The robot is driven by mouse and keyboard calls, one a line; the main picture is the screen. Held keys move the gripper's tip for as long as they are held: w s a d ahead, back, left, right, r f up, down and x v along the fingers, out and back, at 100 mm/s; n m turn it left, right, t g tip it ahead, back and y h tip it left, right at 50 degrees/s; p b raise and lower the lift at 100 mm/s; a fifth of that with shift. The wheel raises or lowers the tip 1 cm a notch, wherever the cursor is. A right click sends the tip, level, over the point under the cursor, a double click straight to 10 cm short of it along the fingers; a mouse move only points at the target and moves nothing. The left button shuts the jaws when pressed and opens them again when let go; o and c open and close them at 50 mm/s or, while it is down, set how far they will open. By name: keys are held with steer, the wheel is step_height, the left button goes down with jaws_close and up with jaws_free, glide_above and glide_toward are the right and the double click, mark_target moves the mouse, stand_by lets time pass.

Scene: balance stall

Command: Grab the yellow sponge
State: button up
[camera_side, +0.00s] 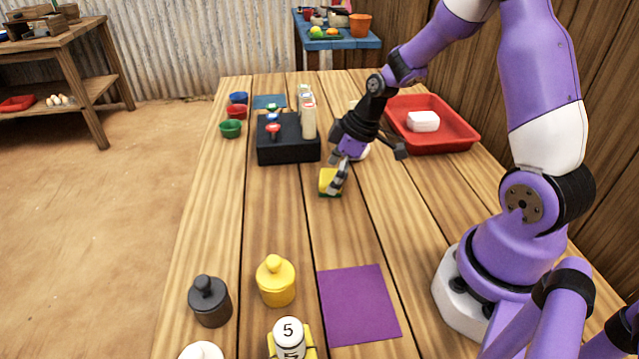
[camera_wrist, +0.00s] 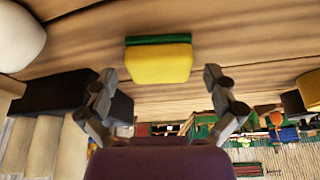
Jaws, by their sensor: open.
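The yellow sponge (camera_side: 328,181) lies on the wooden table, a little in front of the black block, and it has a dark green layer. In the wrist view the sponge (camera_wrist: 159,63) sits ahead of my gripper (camera_wrist: 163,90), roughly centred between the two spread fingers. My gripper (camera_side: 340,178) points down at the sponge in the side view, and a finger covers part of its right side. The gripper is open, with nothing held. I cannot tell from these views whether a finger touches the sponge.
A black block (camera_side: 275,153) with bottles stands just behind and left. A red tray (camera_side: 440,143) holds a white block (camera_side: 423,121). Small bowls (camera_side: 231,129) stand at the left edge. Weights (camera_side: 275,282) and a purple mat (camera_side: 358,305) are at the front. The table's middle is clear.

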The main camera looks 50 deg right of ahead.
steer(key=c, duration=0.9)
steer(key=shift+r, duration=0.1)
